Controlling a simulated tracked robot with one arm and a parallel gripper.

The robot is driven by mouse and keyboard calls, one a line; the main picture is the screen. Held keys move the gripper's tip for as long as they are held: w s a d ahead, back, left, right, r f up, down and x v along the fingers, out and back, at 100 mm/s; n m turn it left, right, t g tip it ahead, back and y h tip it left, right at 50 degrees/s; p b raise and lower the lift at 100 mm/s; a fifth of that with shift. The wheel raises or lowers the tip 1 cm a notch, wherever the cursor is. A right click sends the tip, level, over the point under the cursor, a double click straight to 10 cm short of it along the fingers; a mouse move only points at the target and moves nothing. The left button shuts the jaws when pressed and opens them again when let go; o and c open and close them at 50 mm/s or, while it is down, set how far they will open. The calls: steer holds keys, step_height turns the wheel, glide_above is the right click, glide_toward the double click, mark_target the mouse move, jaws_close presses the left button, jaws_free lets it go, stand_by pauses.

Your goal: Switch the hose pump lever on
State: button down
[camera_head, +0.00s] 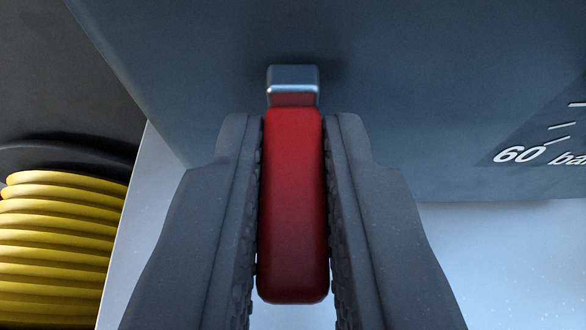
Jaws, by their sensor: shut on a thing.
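The hose pump lever has a red handle (293,205) with a short metal piece (293,80) at its upper end, which meets the blue-grey pump housing (420,60). My gripper (293,215) is shut on the red handle, with one dark ridged finger against each side. The handle lies upright in the picture, in line with the fingers. Most of its front face shows; its sides are hidden by the fingers. No on or off marking shows.
A yellow ribbed hose (55,245) is coiled at the lower left, beside a dark surface. A gauge marking reading "60 bar", partly cut off, (520,155) is on the housing at right. A pale surface (510,260) lies below the housing.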

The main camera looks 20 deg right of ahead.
steer(key=shift+w+r+g+y+p, duration=0.1)
steer(key=shift+r+g+y+p, duration=0.3)
steer(key=shift+g+p, duration=0.8)
steer(key=c, duration=1.4)
jaws_free()
steer(key=v, duration=1.3)
steer(key=shift+s, duration=0.3)
steer(key=shift+a+r, duration=0.1)
steer(key=shift+a, duration=0.05)
